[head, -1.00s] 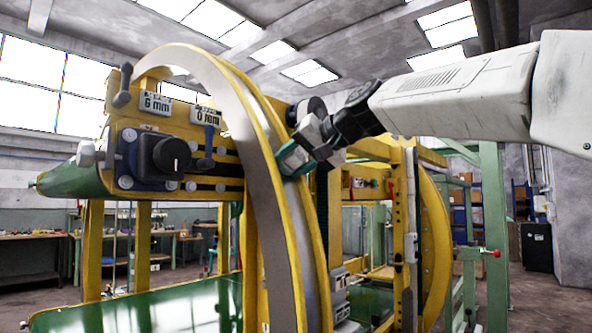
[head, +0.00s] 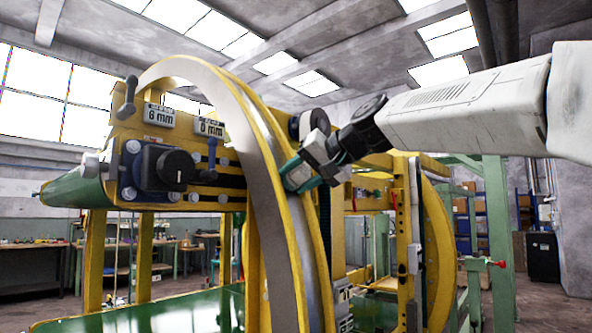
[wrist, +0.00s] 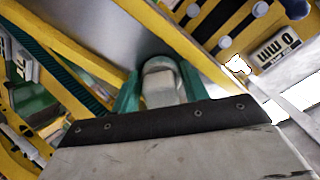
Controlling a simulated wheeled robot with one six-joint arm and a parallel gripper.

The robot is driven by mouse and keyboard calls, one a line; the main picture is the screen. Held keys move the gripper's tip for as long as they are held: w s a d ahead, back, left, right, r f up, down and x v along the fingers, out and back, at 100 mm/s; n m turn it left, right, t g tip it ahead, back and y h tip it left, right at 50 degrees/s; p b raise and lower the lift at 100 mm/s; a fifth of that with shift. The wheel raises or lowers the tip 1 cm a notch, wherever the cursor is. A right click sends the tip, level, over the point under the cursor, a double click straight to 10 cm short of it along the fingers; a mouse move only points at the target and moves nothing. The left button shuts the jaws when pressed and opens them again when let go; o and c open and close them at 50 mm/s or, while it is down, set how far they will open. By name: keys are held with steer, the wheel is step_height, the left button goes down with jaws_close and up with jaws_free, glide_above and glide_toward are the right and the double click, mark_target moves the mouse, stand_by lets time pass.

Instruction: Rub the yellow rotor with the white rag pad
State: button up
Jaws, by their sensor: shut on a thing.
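The yellow rotor (head: 270,225) is a large upright ring with yellow rims and a grey metal band, filling the middle of the head view. Its grey band (wrist: 95,30) and a yellow rim cross the wrist view. My gripper (head: 298,176) is at the ring's upper right side, its green fingers close against the rim. In the wrist view my gripper (wrist: 160,88) is shut on the white rag pad (wrist: 160,72), a pale, rounded block between the fingers. The pad's front end lies at the grey band; whether it touches is unclear. The pad is hidden in the head view.
A green bed (head: 170,313) lies below. Yellow and green frame posts stand to the right. Workbenches line the back left.

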steer(key=shift+s+d+f, duration=0.3)
steer(key=shift+f, duration=1)
steer(key=shift+s+d+f, duration=0.25)
steer(key=shift+f, duration=1.1)
steer(key=shift+s+d+f, duration=0.3)
steer(key=shift+f, duration=1)
glide_toward(295, 220)
steer(key=shift+w+a+r, duration=0.2)
steer(key=shift+w+a, duration=0.05)
steer(key=shift+v, duration=1.45)
